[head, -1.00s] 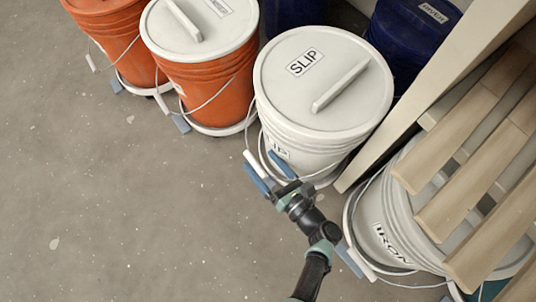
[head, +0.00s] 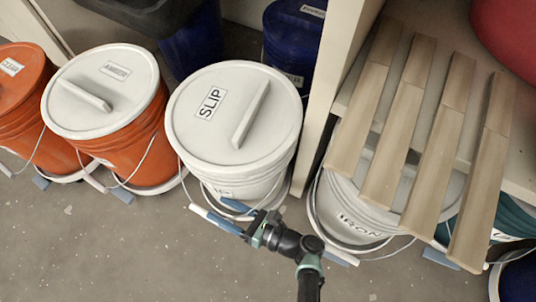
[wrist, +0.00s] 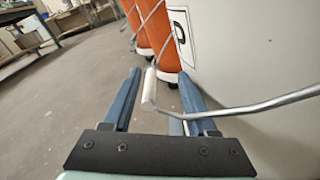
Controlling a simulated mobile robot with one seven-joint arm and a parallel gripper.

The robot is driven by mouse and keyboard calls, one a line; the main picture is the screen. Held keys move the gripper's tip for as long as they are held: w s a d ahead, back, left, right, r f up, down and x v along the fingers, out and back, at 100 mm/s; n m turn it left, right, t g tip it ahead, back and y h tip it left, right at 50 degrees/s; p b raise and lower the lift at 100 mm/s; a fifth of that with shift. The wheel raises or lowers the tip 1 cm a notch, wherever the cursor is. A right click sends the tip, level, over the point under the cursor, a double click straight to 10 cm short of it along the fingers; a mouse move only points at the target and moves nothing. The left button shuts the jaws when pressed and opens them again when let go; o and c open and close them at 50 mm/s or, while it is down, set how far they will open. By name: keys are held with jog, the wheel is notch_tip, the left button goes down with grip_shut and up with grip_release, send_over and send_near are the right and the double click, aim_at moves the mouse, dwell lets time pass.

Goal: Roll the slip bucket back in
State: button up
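The slip bucket (head: 220,135) is white with a lid labelled SLIP and stands upright at the middle of the head view, between an orange bucket and a shelf post. Its wire handle hangs at the front with a white grip (wrist: 150,88). My gripper (head: 232,213) is low at the bucket's front. In the wrist view, my gripper (wrist: 157,88) has its two blue fingers apart. The bucket wall (wrist: 250,60) fills the right side.
Orange buckets (head: 130,150) stand at left with blue tabs in front. The shelf post (head: 318,110) is close on the right. A white bucket labelled IRON (head: 345,215) stands under wooden slats (head: 430,140). Blue buckets (head: 292,45) are behind. The floor at front left (head: 90,255) is clear.

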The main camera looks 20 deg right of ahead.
jog(key=f+v, duration=0.1)
jog(key=v, duration=1.1)
jog(key=shift+d+t+p, duration=0.2)
jog(key=shift+t+p, duration=0.1)
jog(key=shift+p, duration=0.05)
jog(key=shift+r, duration=0.1)
dwell(0.4)
jog(key=shift+p, duration=0.3)
